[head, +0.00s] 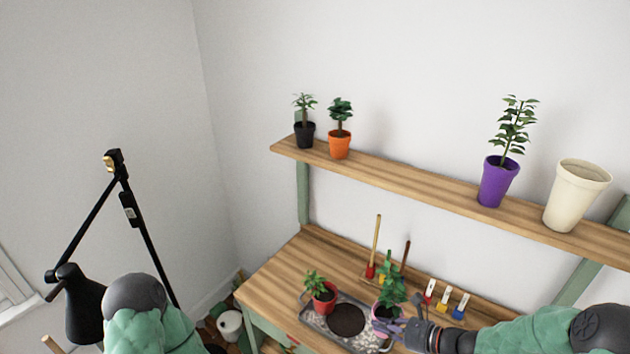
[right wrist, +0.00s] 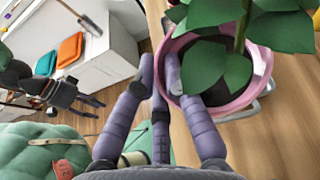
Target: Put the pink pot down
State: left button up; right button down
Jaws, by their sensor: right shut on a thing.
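The pink pot (head: 384,312) holds a leafy green plant and is at the right end of the metal tray in the head view. My right gripper (head: 398,326) is shut on its rim from the right. In the right wrist view the purple-grey fingers (right wrist: 170,80) meet the near side of the pink pot (right wrist: 262,85), and leaves hide part of it. The pot looks upright; I cannot tell whether its base touches the tray or bench. My left gripper (right wrist: 88,105) shows small at the left of the right wrist view, its fingers apart and empty.
The grey tray (head: 312,320) on the wooden bench (head: 275,277) holds a red pot (head: 324,298) and a dark round patch. Small hand tools (head: 443,299) stand behind the pink pot. The bench's left end is clear. A shelf (head: 400,181) with several pots runs above.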

jog(key=shift+w+a+r+m+t+h, duration=0.2)
jog(key=shift+w+r+m+t+h, duration=0.15)
jog(key=shift+m+t, duration=0.3)
jog(key=shift+w+a+r+m+t+h, duration=0.1)
jog(key=shift+m+t+h, duration=0.45)
jog(key=shift+m+t, duration=0.15)
jog(key=shift+m+t+h, duration=0.45)
jog(key=shift+m+h, duration=0.25)
jog(key=shift+m, duration=0.05)
jog(key=shift+s+d+f+m+h, duration=0.3)
jog(key=shift+f+m+h, duration=0.2)
jog(key=shift+h, duration=0.2)
jog(key=shift+d+r+t, duration=0.1)
jog(key=shift+r+t, duration=0.1)
jog(key=shift+t, duration=0.1)
notch_tip(320, 180, up, 11)
jog(key=w+m+t+h, duration=0.1)
jog(key=w+m+h, duration=0.1)
jog(key=shift+h, duration=0.3)
jog(key=shift+w, duration=0.1)
